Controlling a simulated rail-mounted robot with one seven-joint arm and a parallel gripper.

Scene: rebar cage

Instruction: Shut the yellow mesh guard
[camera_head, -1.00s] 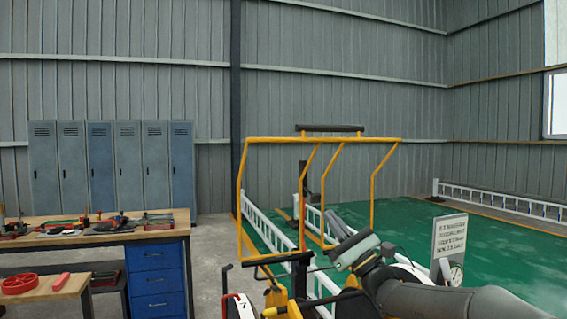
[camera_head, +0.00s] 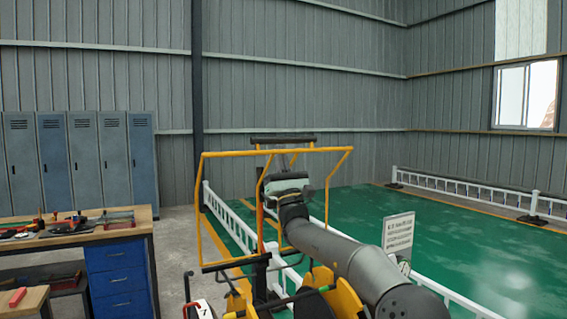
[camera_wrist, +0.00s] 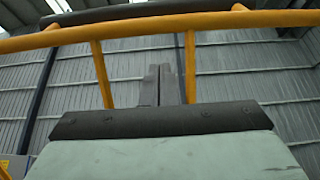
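The yellow mesh guard (camera_head: 204,152) stands raised as an open yellow frame with a dark handle bar (camera_head: 283,139) along its top. No mesh can be made out in it. My gripper (camera_head: 288,161) points up at the guard's upper part, in line with the frame in the head view. In the wrist view, the two dark fingers (camera_wrist: 162,75) stand close together with nothing between them. A yellow bar of the guard (camera_wrist: 130,27) crosses just above the fingertips there, with the dark handle (camera_wrist: 125,12) beyond it. I cannot tell whether the fingers touch it.
A workbench with tools (camera_head: 100,232) and blue drawers (camera_head: 118,275) stands at left, with lockers (camera_head: 82,160) behind. White railings (camera_head: 228,220) border the green floor (camera_head: 360,215). A sign (camera_head: 398,235) stands right of my arm.

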